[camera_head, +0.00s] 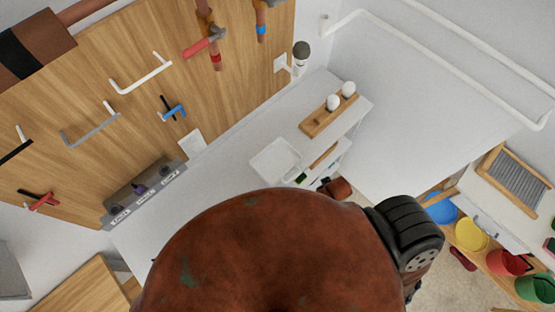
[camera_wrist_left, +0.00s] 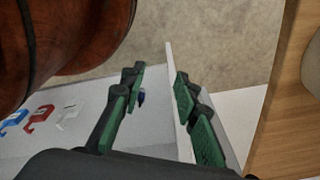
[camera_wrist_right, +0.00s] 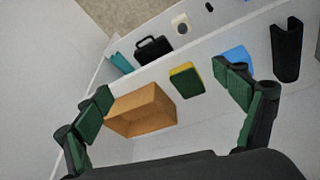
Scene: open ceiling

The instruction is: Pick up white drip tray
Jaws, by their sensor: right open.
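The white drip tray (camera_head: 275,160) appears as a shallow, rounded rectangular tray on the white counter in the head view, above my brown arm. In the left wrist view, my left gripper (camera_wrist_left: 157,82) has its green fingers apart. A thin white upright panel (camera_wrist_left: 171,100) stands between them, nearer the right finger; I cannot tell what it belongs to. In the right wrist view, my right gripper (camera_wrist_right: 165,92) is open and empty, with its fingers wide apart over a white shelf unit. My arm hides both grippers in the head view.
The shelf unit (camera_wrist_right: 200,48) holds a wooden box (camera_wrist_right: 142,110), a yellow-green sponge (camera_wrist_right: 187,80), a blue item (camera_wrist_right: 236,57) and a black holder (camera_wrist_right: 286,50). A wooden rack (camera_head: 328,116) with white knobs stands on the counter (camera_head: 228,165). A wooden pegboard (camera_head: 150,100) with tools stands behind.

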